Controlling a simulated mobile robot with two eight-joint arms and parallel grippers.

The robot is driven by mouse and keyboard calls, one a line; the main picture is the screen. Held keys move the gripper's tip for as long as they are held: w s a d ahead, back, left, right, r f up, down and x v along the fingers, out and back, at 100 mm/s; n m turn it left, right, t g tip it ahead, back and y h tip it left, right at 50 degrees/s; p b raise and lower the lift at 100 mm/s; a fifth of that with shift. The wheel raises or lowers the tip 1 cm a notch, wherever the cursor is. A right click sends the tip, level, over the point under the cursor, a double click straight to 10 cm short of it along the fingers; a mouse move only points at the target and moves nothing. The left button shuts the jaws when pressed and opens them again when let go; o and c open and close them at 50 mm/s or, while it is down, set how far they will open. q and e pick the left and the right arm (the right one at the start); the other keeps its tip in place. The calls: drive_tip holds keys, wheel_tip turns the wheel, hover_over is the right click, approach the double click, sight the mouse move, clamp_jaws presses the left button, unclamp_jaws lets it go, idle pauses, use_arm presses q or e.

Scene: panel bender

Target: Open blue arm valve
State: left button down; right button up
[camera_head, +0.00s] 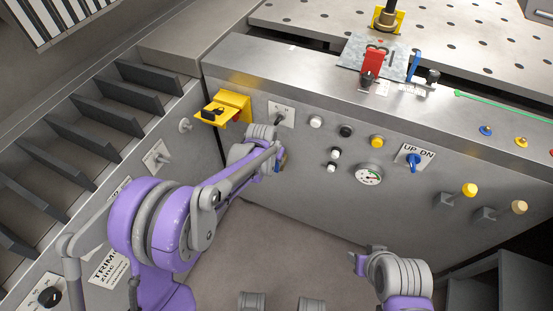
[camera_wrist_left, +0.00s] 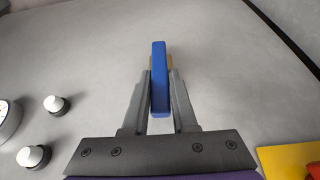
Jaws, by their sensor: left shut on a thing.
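The blue valve handle (camera_wrist_left: 159,80) stands between the two grey fingers of my left gripper (camera_wrist_left: 160,100) in the left wrist view. The fingers are shut on it, and brass-coloured parts show behind it against the grey panel. In the head view my left gripper (camera_head: 279,160) is at the front panel, left of the white knobs, and my own arm hides most of the handle. My right gripper (camera_head: 358,263) is low in the head view, away from the panel; its finger opening cannot be made out.
A yellow box with a black and red switch (camera_head: 227,108) is on the panel left of my left gripper. A pressure gauge (camera_head: 368,174), an UP/DN blue knob (camera_head: 413,161) and several buttons are to the right. Dark slats (camera_head: 110,110) line the left. Floor is clear between my arms.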

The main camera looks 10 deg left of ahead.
use_arm(q)
drive_tip(key=c, duration=0.7)
unclamp_jaws()
drive_tip(key=shift+a+f, duration=0.1)
drive_tip(key=p+v, duration=0.1)
drive_tip(key=v, duration=1)
drive_tip(key=shift+w+p, duration=0.1)
drive_tip(key=shift+p, duration=0.3)
